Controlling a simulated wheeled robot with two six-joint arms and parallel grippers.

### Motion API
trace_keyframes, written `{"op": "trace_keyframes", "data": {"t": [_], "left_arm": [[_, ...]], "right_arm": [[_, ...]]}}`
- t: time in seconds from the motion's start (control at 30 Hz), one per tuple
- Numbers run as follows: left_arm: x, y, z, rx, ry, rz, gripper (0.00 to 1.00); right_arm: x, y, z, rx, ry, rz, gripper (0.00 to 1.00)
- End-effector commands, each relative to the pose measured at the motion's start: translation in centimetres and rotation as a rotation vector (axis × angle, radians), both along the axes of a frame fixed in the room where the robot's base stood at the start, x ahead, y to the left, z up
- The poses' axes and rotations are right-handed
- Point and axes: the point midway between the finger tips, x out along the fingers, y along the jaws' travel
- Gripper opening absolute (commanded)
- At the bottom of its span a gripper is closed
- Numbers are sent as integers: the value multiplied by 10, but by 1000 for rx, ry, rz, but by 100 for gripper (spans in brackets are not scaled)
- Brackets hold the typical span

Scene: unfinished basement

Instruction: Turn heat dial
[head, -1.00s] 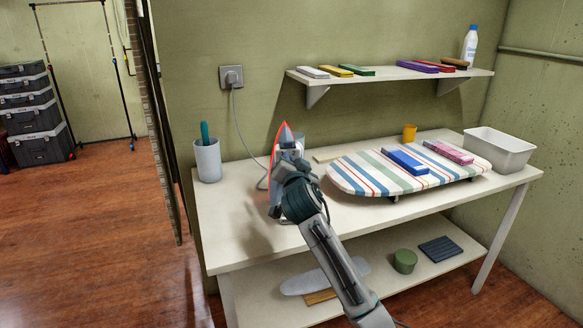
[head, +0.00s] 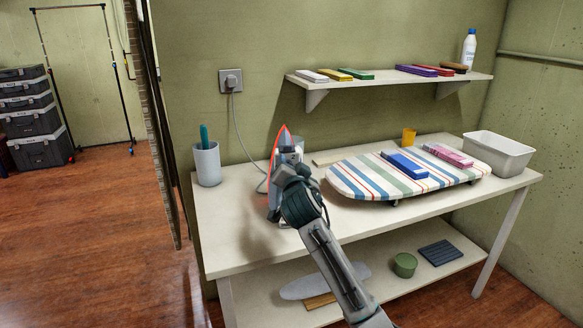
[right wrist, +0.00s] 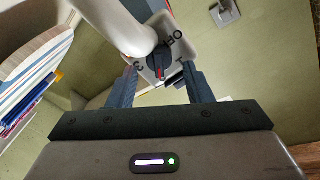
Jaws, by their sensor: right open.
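The iron (head: 277,158) stands upright on its heel at the left part of the white table, its red-edged sole facing left. In the right wrist view, its dial (right wrist: 159,60) is a dark knob with a red mark pointing down the picture. The dial sits on a pale plate with "OFF" at its upper right and other marks at its sides. My right gripper (right wrist: 161,84) is open, one finger on each side of the dial; I cannot tell whether they touch it. In the head view the right gripper (head: 288,160) covers much of the iron. My left gripper is out of view.
A cord runs from the iron to a wall socket (head: 230,80). A pen cup (head: 207,165) stands to the left. A striped ironing board (head: 350,180) with blue and pink items lies to the right, beside a white bin (head: 512,158). A shelf (head: 380,79) hangs above.

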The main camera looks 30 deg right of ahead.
Motion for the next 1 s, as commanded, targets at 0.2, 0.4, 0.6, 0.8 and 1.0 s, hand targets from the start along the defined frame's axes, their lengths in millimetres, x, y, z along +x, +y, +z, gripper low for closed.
{"op": "trace_keyframes", "data": {"t": [0.2,0.4,0.6,0.8,1.0], "left_arm": [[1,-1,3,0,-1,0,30],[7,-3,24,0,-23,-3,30],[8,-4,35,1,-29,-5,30],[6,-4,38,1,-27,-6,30],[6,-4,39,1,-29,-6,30]], "right_arm": [[-28,15,-2,1,0,1,46],[-64,35,-2,2,-1,1,46],[-87,47,-1,2,-1,1,46],[-94,50,-1,0,1,-1,46],[-93,50,-1,0,1,-1,46]]}}
